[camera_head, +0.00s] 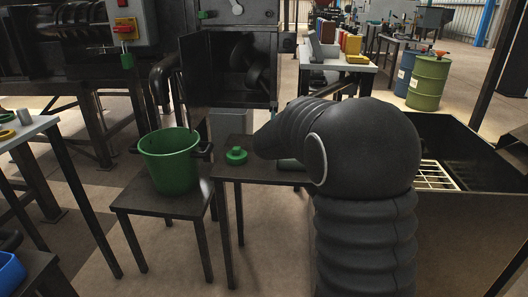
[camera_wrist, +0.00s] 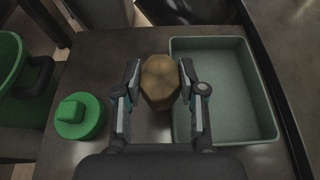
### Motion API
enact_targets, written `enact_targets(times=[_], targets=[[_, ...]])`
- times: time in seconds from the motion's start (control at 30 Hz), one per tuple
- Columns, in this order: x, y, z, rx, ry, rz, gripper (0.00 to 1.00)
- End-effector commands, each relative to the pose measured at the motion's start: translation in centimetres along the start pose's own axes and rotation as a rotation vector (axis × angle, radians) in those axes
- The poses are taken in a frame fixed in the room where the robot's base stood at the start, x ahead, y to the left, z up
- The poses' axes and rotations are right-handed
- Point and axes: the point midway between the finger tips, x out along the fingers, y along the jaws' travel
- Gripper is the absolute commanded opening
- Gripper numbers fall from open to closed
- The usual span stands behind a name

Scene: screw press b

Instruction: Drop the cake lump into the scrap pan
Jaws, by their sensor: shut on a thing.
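The cake lump (camera_wrist: 159,82) is a brown, faceted block in the wrist view. My gripper (camera_wrist: 160,80) is shut on it, with one finger on each side. The lump is left of a grey-green rectangular pan (camera_wrist: 262,136), which looks like the scrap pan, and is not over its floor. The pan looks empty. I cannot tell how high the lump is above the dark table. In the head view my arm hides the gripper, the lump and most of the pan.
A green lidded object (camera_wrist: 80,116) stands on the dark table (camera_wrist: 108,48), left of my gripper; it also shows in the head view (camera_head: 236,156). A green bucket (camera_head: 170,161) stands on a lower stand at left. A dark machine (camera_head: 235,65) with an open front is behind.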

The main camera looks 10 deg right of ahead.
Motion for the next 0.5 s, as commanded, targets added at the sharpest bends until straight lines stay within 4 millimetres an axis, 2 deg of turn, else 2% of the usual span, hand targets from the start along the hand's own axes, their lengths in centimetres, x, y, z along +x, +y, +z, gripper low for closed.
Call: enact_targets(times=[0.03, 0.2, 0.33, 0.5], targets=[[0.2, 1.1, -0.5, -0.002, 0.002, 0.004, 0.05], [0.8, 3.0, -1.4, -0.002, 0.0, 0.003, 0.05], [1.2, 3.3, -2.0, -0.001, 0.0, 0.001, 0.05], [2.1, 3.3, -4.2, -0.002, 0.002, 0.001, 0.05]])
